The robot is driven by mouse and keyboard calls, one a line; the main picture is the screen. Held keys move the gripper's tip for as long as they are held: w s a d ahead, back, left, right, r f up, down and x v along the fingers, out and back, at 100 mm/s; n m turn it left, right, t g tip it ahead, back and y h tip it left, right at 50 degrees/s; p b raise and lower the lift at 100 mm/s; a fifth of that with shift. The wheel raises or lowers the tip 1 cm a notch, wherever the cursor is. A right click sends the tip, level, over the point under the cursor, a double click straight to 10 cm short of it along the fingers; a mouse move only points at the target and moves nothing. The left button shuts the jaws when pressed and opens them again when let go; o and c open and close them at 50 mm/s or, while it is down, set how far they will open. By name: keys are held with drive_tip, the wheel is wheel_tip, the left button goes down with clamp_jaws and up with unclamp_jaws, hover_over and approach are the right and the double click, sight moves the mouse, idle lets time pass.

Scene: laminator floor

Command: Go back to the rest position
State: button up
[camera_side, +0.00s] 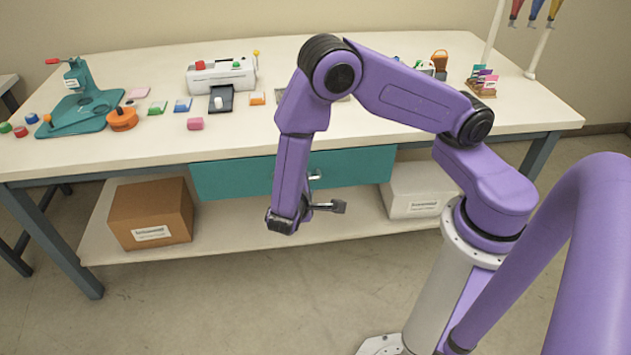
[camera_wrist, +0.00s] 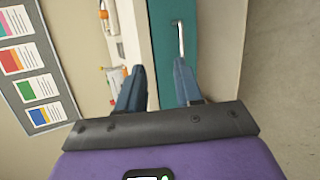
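My purple arm is bent over the front of the workbench. My gripper (camera_side: 338,206) hangs in front of the bench, below the tabletop and just under the teal drawer (camera_side: 240,178). In the wrist view, the two dark fingers of my gripper (camera_wrist: 159,67) stand apart with a clear gap and nothing between them. The drawer handle (camera_wrist: 181,38) shows beyond the fingertips, apart from them as far as I can tell.
The white tabletop (camera_side: 330,142) carries a teal press (camera_side: 82,105), a white machine (camera_side: 222,75) and several small items. A brown box (camera_side: 150,212) and a white box (camera_side: 420,190) sit on the lower shelf. The wrist view shows a card board (camera_wrist: 32,70). The front floor is clear.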

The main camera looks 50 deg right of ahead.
drive_tip(key=s+r+n+g+y, duration=0.4)
drive_tip(key=s+r+y, duration=0.7)
drive_tip(key=s+r, duration=0.6)
drive_tip(key=shift+s+n+g+y, duration=0.3)
drive_tip(key=shift+s+g, duration=0.5)
drive_tip(key=shift+s, duration=1.2)
drive_tip(key=shift+a, duration=0.1)
